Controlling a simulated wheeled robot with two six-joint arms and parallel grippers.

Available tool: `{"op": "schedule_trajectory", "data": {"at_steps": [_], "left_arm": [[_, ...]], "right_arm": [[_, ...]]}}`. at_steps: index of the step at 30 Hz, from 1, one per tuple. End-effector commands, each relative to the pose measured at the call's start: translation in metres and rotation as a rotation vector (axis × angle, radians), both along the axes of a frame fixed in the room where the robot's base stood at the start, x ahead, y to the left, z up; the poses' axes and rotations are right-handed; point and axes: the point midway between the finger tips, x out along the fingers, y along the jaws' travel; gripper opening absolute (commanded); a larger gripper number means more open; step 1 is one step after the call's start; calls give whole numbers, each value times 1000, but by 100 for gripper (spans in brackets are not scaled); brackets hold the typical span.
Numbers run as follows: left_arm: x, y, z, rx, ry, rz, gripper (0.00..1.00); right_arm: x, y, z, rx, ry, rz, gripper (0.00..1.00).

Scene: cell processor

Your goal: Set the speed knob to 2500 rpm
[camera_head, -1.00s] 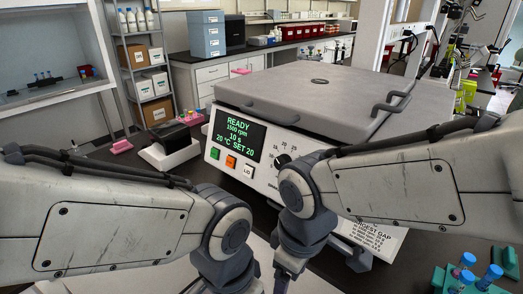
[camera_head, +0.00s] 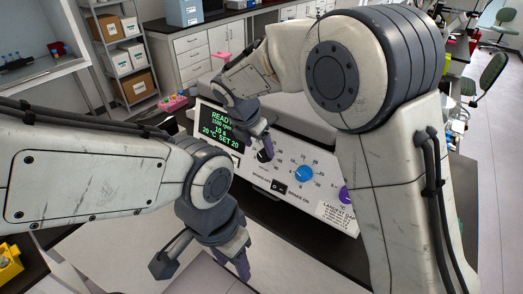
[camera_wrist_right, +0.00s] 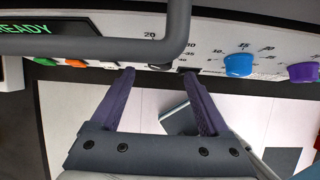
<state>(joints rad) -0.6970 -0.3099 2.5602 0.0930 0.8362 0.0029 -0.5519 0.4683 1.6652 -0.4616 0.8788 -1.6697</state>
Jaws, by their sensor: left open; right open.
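The machine's front panel (camera_head: 318,190) carries a green-lit display (camera_head: 217,127) reading READY, 1500 rpm, 10 s, 20 °C SET 20. The black speed knob (camera_head: 266,156) is right of the display, its pointer hidden from view. My right gripper (camera_head: 260,146) is at this knob, fingers toward the panel. In the right wrist view its open fingers (camera_wrist_right: 157,76) straddle the knob's dark edge (camera_wrist_right: 160,67); a grey bar hides much of the dial. I cannot tell whether they touch it. My left gripper (camera_head: 241,264) is open and empty, low in front of the machine.
A blue knob (camera_head: 304,174) and a purple knob (camera_head: 346,195) sit farther right on the panel. A black rocker switch (camera_head: 279,187) is below the speed knob. In the wrist view the grey handle bar (camera_wrist_right: 110,48) crosses in front of the panel.

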Motion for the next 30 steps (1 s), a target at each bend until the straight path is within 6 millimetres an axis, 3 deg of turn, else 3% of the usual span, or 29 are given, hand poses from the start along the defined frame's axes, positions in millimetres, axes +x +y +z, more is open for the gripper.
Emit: {"op": "schedule_trajectory", "data": {"at_steps": [9,20,26,27,30], "left_arm": [[0,0,11,0,0,-1,50],[0,0,11,0,0,-2,50],[0,0,11,0,0,-1,50],[0,0,11,0,0,-1,50],[0,0,10,0,0,-1,50]], "right_arm": [[14,-9,-41,1,1,-2,79],[16,-10,-46,2,-2,-1,79],[16,-10,-46,2,-2,-1,6],[17,-10,-46,2,-2,-1,0],[16,-10,-46,4,-3,-1,0]]}}
